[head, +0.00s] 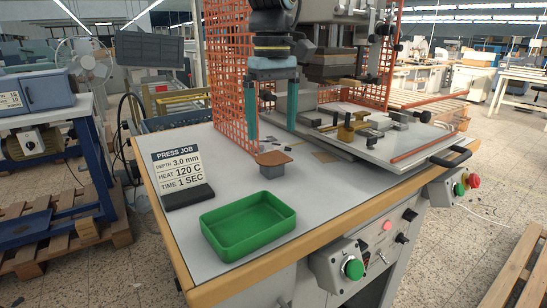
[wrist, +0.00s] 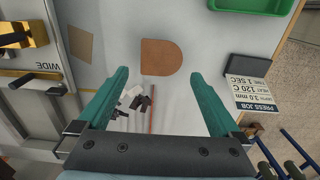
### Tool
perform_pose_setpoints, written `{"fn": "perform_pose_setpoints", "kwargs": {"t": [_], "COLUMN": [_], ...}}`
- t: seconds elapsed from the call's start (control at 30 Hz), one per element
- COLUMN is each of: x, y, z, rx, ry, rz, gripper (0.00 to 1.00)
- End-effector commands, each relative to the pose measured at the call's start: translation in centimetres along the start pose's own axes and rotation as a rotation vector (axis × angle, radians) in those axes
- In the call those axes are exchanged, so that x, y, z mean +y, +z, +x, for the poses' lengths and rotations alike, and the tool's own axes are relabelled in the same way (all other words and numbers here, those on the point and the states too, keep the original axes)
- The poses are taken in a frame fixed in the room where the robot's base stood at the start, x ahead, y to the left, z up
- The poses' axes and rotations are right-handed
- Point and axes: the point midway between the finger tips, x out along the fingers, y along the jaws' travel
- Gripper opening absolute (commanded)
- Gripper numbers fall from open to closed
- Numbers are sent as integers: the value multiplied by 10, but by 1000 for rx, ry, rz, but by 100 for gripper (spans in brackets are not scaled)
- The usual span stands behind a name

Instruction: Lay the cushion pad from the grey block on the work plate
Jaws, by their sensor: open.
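The cushion pad (head: 275,158) is a thin brown piece with one rounded end. It lies flat on top of the small grey block (head: 272,171) on the bench; the wrist view shows the pad (wrist: 160,57) from above, hiding the block. My gripper (head: 272,133) points down with its teal fingers wide apart, above the pad and apart from it. In the wrist view the gripper (wrist: 161,74) is empty, and the pad lies just beyond the fingertips, roughly centred. The work plate (head: 400,153) is the light grey plate on the right, with brass and dark fittings on it.
A green tray (head: 249,224) stands near the front of the bench. A press job sign (head: 181,178) stands at left. Small dark and white scraps (wrist: 138,101) lie near the block, and a tan square (wrist: 81,43) lies beside the plate. Orange mesh (head: 229,75) rises behind.

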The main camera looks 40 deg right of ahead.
Motion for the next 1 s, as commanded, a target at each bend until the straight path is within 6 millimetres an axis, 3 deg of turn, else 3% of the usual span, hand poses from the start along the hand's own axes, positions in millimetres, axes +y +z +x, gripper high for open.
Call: {"fn": "perform_pose_setpoints", "kwargs": {"t": [0.4,1.0], "x": [-3,-3], "y": [2,1], "z": [49,54], "rx": [-1,0], "ry": [-1,0], "rz": [0,0], "gripper": [100,100]}}
